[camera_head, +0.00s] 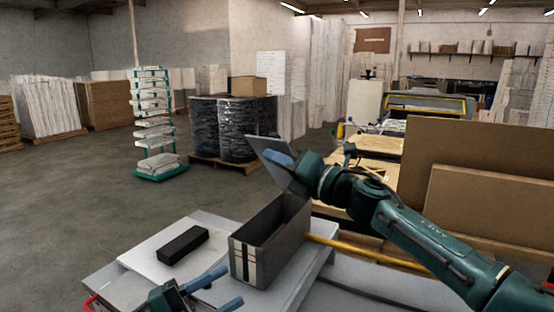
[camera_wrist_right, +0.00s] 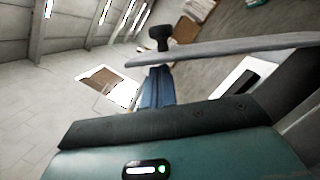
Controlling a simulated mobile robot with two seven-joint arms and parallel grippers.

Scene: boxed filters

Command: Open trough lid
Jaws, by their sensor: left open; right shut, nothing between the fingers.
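The trough (camera_head: 245,262) is a long grey open-topped box with white stripes on its near end, standing on the light table. Its inside shows from above. A flat grey panel, which looks like the lid (camera_head: 262,146), stands raised and tilted above the trough's far end. My right gripper (camera_head: 278,160) is shut with nothing in it, beside the panel. In the right wrist view its blue fingers (camera_wrist_right: 157,88) reach to the panel's edge (camera_wrist_right: 225,48); contact cannot be told. A dark knob (camera_wrist_right: 160,36) shows just past the fingertips. My left gripper (camera_head: 208,290) is open, low at the trough's left.
A black block (camera_head: 183,245) lies on a white board (camera_head: 150,262) left of the trough. A yellow bar (camera_head: 370,252) runs right of it. Brown boards (camera_head: 480,160) stand at the right. Open floor lies to the left.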

